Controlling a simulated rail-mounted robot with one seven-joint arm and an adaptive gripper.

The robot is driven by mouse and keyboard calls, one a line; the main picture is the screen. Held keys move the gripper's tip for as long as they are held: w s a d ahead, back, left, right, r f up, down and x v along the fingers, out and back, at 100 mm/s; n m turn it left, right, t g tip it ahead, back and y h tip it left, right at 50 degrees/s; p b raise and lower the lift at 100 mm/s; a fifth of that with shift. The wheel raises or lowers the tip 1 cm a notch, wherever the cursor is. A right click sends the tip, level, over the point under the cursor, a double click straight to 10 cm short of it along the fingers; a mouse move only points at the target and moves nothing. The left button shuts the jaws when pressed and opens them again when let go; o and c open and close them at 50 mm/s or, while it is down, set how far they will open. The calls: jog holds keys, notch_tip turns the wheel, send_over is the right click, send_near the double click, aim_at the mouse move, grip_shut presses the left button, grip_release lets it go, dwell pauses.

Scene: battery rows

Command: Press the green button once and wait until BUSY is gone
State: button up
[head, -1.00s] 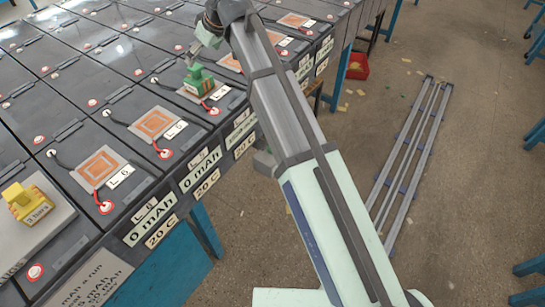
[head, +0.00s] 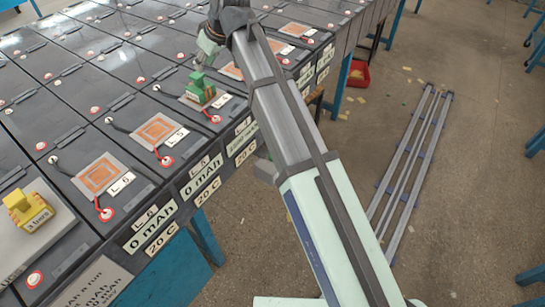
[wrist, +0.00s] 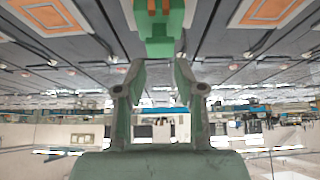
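A green block-shaped piece (head: 200,90) with an orange patch stands on a pad of a battery in the middle row. It also shows at the top of the wrist view (wrist: 160,30), just past my fingertips. My gripper (head: 205,55) is over that battery, above and close to the green piece. In the wrist view my gripper (wrist: 160,76) has its two fingers apart, with nothing between them. I cannot make out a separate green button or any BUSY text. The label (head: 244,134) on the front of that battery is too small to read.
A yellow block (head: 27,207) sits on a grey surface at the left. Orange-square pads (head: 158,131) lie on neighbouring batteries, with front labels reading 0 mAh and 20 C. A red bin (head: 358,74) and metal rails (head: 409,165) are on the floor at right.

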grip_shut()
dwell(1.0)
